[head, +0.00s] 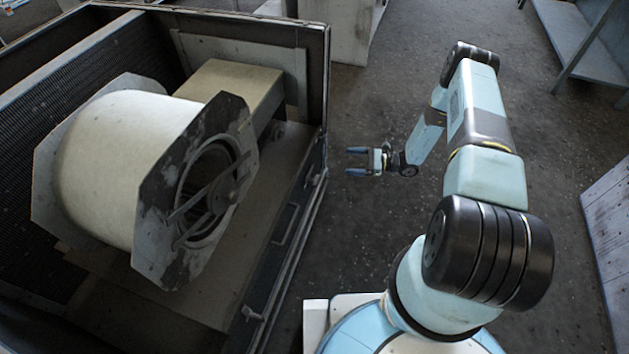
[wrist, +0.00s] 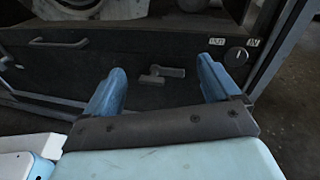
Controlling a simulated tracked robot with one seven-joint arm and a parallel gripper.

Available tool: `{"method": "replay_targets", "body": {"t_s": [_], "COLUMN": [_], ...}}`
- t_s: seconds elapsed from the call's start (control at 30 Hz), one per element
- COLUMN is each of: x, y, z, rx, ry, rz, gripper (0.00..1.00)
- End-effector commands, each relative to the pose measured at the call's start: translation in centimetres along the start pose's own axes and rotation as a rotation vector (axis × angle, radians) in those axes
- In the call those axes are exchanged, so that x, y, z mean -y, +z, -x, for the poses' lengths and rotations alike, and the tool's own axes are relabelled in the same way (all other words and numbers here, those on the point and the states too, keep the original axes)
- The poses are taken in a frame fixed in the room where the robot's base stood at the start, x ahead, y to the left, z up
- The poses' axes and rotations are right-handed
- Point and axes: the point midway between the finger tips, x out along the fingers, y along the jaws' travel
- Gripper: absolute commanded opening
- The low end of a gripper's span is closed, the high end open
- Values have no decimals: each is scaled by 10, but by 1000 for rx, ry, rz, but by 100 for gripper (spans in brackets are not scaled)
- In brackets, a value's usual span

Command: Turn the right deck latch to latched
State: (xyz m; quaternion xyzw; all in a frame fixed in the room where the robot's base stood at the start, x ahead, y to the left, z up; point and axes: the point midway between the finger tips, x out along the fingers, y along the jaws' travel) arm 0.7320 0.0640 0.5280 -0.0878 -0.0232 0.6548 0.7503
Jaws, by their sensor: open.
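My gripper (head: 352,161) is open and empty in the head view, with its two blue fingers pointing left at the housing's right side. In the wrist view my gripper (wrist: 161,64) shows both fingers wide apart. A small grey T-shaped lever (wrist: 162,73), which looks like the right deck latch, lies roughly level on the dark front panel, framed between the fingers in that picture. The fingers appear apart from it. In the head view another small latch (head: 252,314) shows at the near end of the same edge.
A round slotted knob (wrist: 236,56) with two small labels sits right of the lever. A bar handle (wrist: 58,43) is on the panel to the left. The pale blower drum (head: 120,165) stands inside the housing (head: 318,75). Floor (head: 350,230) around my gripper is clear.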

Motion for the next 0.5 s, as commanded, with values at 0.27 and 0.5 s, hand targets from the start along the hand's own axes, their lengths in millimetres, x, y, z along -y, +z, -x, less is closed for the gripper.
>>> {"method": "replay_targets", "body": {"t_s": [0.27, 0.5], "x": [-46, -63], "y": [-77, -103], "z": [-8, -12], "rx": [48, 62], "ry": [-150, -208], "rz": [-127, -169], "gripper": [89, 89]}}
